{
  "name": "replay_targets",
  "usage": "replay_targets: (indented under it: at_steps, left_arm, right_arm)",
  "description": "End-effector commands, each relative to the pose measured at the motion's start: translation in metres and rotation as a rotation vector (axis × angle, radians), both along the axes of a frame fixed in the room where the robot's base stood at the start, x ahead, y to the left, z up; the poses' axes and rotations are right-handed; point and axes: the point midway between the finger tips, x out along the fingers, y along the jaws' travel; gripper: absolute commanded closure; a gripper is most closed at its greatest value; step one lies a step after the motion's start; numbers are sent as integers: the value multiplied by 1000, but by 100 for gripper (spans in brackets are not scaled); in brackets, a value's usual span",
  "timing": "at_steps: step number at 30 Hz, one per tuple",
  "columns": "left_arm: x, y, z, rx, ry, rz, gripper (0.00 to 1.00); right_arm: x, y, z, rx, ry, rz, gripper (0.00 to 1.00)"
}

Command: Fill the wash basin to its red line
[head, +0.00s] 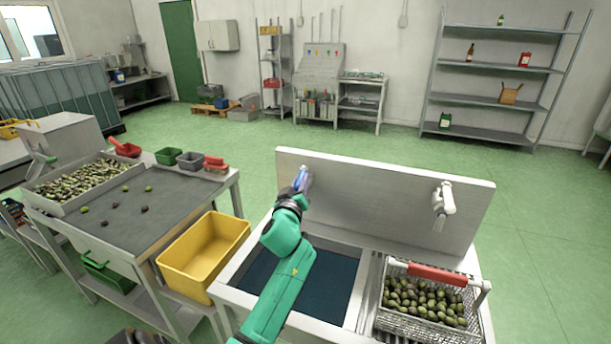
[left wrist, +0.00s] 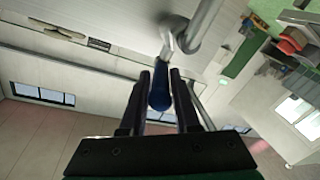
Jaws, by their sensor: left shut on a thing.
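The wash basin (head: 344,311) is set in a steel stand below an upright grey panel (head: 390,200). Its inside looks dark blue; I cannot make out a red line or tell how high any water stands. My left arm covers part of it. My left gripper (head: 302,180) is at the panel's left part, shut on a blue handle. In the left wrist view the blue handle (left wrist: 160,92) lies between the two fingers, with a curved grey pipe (left wrist: 190,38) just beyond it. No water stream shows. My right gripper is not in view.
A wire basket of olives (head: 425,303) with a red grip stands right of the basin. A white fixture (head: 442,202) is on the panel's right part. A yellow crate (head: 205,252) and a sorting table (head: 140,215) stand left.

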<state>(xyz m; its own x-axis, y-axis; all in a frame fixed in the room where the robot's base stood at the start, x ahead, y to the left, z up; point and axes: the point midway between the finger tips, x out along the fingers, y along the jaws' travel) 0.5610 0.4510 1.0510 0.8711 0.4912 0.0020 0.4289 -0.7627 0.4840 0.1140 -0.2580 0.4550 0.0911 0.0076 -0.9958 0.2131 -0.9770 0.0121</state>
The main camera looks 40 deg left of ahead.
Motion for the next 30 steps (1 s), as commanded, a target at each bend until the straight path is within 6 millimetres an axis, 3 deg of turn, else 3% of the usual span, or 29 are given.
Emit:
replay_targets:
  at_steps: [1,5,17,18,19,30]
  left_arm:
    - [-3,5,9,2,15,-41,100]
    - [-4,6,6,3,12,-144,100]
    - [-4,7,-1,-3,3,-191,100]
    - [-4,7,-1,-3,3,-191,59]
    - [-4,7,-1,-3,3,-191,48]
    - [-6,5,0,-3,1,-192,47]
  right_arm:
    - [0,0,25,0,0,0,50]
    - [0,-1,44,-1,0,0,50]
    - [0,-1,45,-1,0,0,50]
    - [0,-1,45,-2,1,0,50]
    - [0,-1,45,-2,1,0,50]
    - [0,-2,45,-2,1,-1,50]
